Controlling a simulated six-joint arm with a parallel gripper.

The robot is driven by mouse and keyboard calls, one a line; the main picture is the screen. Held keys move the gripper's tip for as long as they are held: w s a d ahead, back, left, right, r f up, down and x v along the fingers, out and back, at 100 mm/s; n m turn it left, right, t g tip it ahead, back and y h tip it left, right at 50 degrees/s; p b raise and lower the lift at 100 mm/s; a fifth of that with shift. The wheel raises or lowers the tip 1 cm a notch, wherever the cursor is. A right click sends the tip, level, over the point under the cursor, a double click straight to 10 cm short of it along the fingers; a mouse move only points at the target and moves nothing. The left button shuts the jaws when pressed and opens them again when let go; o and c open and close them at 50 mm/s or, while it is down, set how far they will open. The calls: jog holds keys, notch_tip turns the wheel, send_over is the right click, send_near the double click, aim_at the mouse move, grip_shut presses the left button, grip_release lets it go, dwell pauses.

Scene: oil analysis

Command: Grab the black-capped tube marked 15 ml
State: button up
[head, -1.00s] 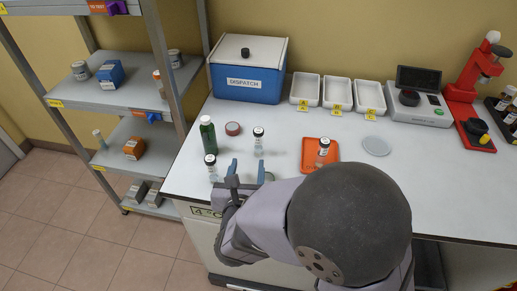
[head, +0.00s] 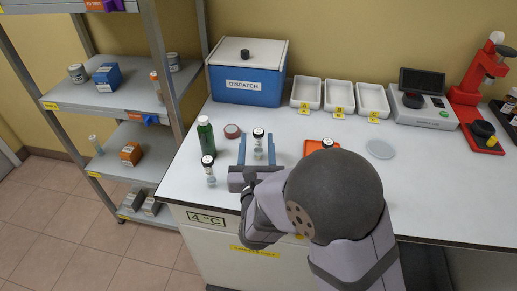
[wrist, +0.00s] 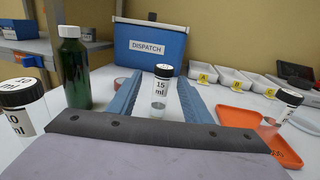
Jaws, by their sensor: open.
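The black-capped tube marked 15 ml (wrist: 160,88) stands upright on the white bench. It also shows in the head view (head: 258,142). My gripper (head: 257,142) is open, with its two blue fingers on either side of this tube; in the wrist view the tube stands between the fingers with a gap on each side. A second black-capped tube (wrist: 22,108), its label partly cut off and seeming to read 10 ml, stands at the left. A third black-capped tube (wrist: 281,107) stands on the orange tray (wrist: 245,120); its label is hard to read.
A green bottle (head: 206,135) stands left of my gripper, and a reddish roll (head: 232,131) lies behind it. The blue DISPATCH box (head: 246,75) and white bins (head: 340,96) stand at the back. A pale disc (head: 380,149) lies at right.

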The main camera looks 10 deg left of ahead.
aim_at(259, 130)
jog(key=shift+w+a+r+p, duration=0.1)
jog(key=shift+w+p, duration=0.35)
jog(key=shift+w, duration=0.7)
jog(key=shift+w+a+r+p, duration=0.1)
jog(key=shift+w+p, duration=0.3)
jog(key=shift+w, duration=0.75)
jog(key=shift+w+a, duration=0.15)
jog(key=shift+w, duration=0.65)
jog(key=c, duration=1.1)
